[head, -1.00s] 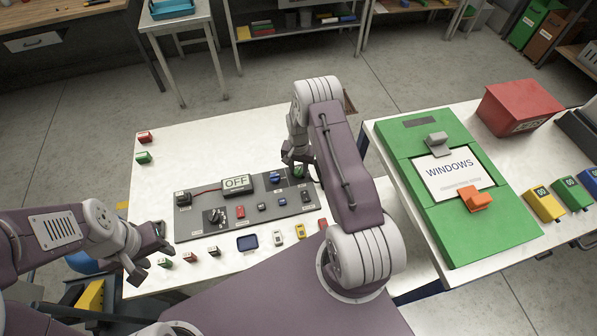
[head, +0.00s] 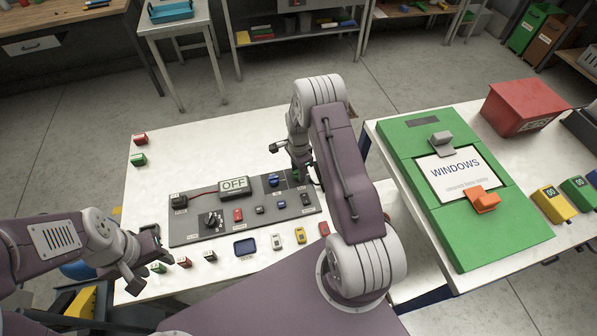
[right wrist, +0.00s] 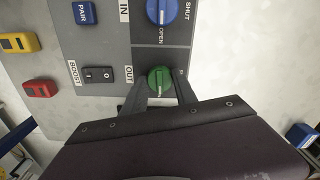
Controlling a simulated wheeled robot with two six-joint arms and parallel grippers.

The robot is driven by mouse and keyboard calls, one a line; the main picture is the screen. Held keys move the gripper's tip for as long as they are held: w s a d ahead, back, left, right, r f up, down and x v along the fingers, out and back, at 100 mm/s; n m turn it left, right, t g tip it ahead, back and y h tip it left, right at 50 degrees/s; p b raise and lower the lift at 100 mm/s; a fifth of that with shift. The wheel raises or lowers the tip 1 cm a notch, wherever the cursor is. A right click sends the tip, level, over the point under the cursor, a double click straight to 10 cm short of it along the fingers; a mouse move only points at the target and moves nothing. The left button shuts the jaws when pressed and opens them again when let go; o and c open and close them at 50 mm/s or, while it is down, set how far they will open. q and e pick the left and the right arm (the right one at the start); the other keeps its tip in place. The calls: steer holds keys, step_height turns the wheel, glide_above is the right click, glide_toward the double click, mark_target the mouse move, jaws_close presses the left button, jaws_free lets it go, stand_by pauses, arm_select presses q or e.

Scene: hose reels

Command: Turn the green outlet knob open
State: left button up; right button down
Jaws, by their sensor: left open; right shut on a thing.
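The green outlet knob (right wrist: 159,80) sits on the grey panel beside the OUT label in the right wrist view. Its pale pointer line points toward the bottom of that picture. My right gripper (right wrist: 166,86) is shut on it, with a finger on each side. My left gripper (head: 150,264) is open and empty near the table's front left.
The grey panel (head: 190,228) carries an OFF display (head: 234,185), a black dial (head: 211,219) and several small switches. Small coloured blocks lie along its front. The table's back left is mostly clear.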

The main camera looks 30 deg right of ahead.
steer(key=shift+m, duration=0.4)
steer(key=c, duration=1)
jaws_free()
steer(key=shift+o, duration=0.2)
step_height(320, 180, up, 9)
steer(key=shift+a+r+b, duration=0.1)
steer(key=shift+b, duration=0.75)
